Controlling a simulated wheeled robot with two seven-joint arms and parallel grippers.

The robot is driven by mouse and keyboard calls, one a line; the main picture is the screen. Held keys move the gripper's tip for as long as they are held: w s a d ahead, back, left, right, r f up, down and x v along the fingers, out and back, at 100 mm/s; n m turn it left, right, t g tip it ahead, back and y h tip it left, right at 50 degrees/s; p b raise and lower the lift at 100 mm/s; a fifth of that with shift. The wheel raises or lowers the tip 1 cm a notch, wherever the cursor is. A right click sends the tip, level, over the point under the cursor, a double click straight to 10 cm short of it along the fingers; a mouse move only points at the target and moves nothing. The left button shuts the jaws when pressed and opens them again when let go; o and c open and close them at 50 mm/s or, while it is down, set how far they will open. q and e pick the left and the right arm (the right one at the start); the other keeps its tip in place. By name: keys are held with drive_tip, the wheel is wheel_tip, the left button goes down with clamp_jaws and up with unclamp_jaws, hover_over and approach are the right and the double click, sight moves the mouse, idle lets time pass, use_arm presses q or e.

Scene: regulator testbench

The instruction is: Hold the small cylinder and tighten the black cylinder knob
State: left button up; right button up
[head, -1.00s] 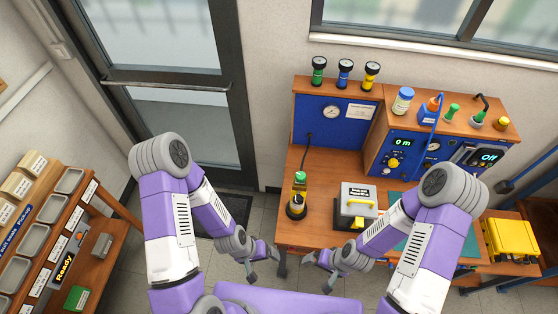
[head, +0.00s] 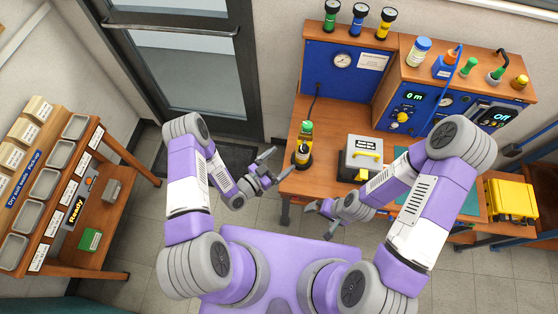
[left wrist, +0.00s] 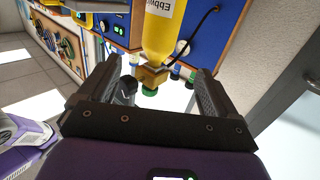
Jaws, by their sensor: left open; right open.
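The small cylinder (head: 304,142) stands on the workbench near its left front edge, with a green top and dark base. In the left wrist view it appears upside down as a yellow body (left wrist: 165,30) with a brass valve and green cap (left wrist: 148,91). A black knob (left wrist: 124,91) shows beside the valve. My left gripper (head: 275,165) is open just left of the cylinder; its fingers frame the valve end in the wrist view, with no contact visible. My right gripper (head: 318,221) is open and empty, lower, in front of the bench edge.
A grey box with a yellow handle (head: 361,157) stands right of the cylinder. Several small cylinders with black gauges (head: 356,20) line the bench's upper shelf. A blue panel (head: 413,105) has displays and knobs. A yellow case (head: 511,204) sits at right, a tray rack (head: 55,190) at left.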

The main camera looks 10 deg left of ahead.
use_arm(q)
drive_tip(key=x, duration=1.2)
drive_tip(key=shift+r+h, duration=0.3)
drive_tip(key=shift+r, duration=0.15)
